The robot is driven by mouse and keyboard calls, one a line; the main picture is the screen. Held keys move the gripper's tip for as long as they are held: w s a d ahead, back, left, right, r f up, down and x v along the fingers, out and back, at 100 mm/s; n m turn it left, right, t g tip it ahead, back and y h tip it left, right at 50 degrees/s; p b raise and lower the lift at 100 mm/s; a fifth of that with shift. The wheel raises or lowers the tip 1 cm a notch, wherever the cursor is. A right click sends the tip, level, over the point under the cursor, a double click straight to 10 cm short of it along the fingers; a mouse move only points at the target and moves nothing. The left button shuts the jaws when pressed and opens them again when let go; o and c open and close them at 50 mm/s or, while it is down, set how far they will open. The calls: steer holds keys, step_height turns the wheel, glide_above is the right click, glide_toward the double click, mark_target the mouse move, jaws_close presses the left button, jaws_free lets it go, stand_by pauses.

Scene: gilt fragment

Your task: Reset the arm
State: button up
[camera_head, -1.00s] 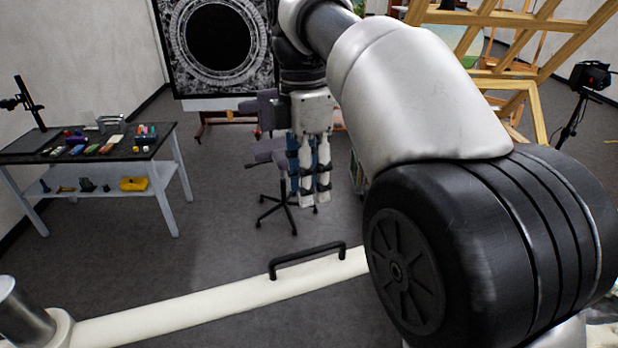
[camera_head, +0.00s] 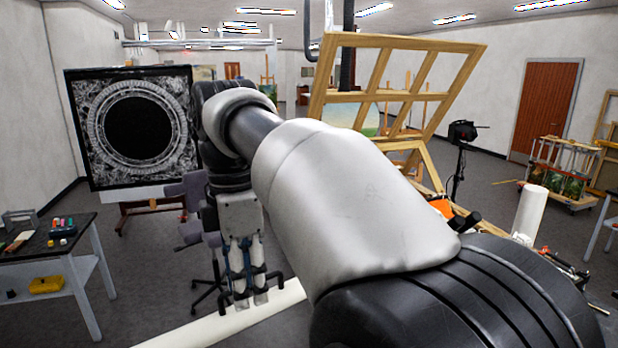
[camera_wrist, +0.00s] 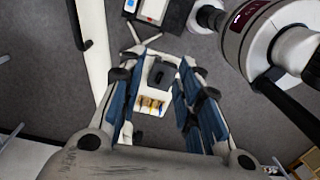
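My arm (camera_head: 340,190) reaches out ahead of my body in the head view, with its end bent downward. My gripper (camera_head: 250,303) hangs pointing at the floor, above a long cream-white bar. In the wrist view my gripper (camera_wrist: 158,72) shows two blue-padded fingers standing apart, with nothing held between them. Through the gap, farther down, a white tray-like surface (camera_wrist: 153,121) shows with a black item and small orange-yellow items on it. I cannot tell exactly what these items are.
A dark ornate square panel (camera_head: 132,185) stands ahead left on an easel. A work table (camera_head: 40,248) is at the left edge. An office chair (camera_head: 190,225) stands behind my gripper. A wooden frame (camera_head: 385,95), a camera tripod (camera_head: 459,150) and a rack (camera_head: 565,185) stand right.

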steer(key=s+d+f+m+t+b, duration=0.1)
steer(key=s+d+f+m+b, duration=0.1)
steer(key=d+f+m+b, duration=0.3)
steer(key=s+d+f+m+t+y+b, duration=0.1)
steer(key=s+d+f+m+b, duration=0.15)
steer(key=d+f+b, duration=0.45)
steer(key=s+d+f+m+t+b, duration=0.1)
steer(key=s+d+f+m+b, duration=0.15)
steer(key=d+f+m, duration=0.35)
steer(key=s+d+f+m+b, duration=0.2)
steer(key=s+f+m+b, duration=0.1)
steer(key=f, duration=0.4)
steer(key=s+d+f+m+t+b, duration=0.1)
steer(key=s+f+m+b, duration=0.2)
steer(key=f+b, duration=0.2)
steer(key=s+d+f+m+t+b, duration=0.1)
steer(key=s+d+f+m+b, duration=0.1)
steer(key=f, duration=0.8)
steer(key=shift+s+d+f+m+h+b, duration=0.35)
steer(key=shift+s+m+b, duration=0.4)
steer(key=shift+s+b, duration=0.3)
steer(key=shift+a, duration=0.15)
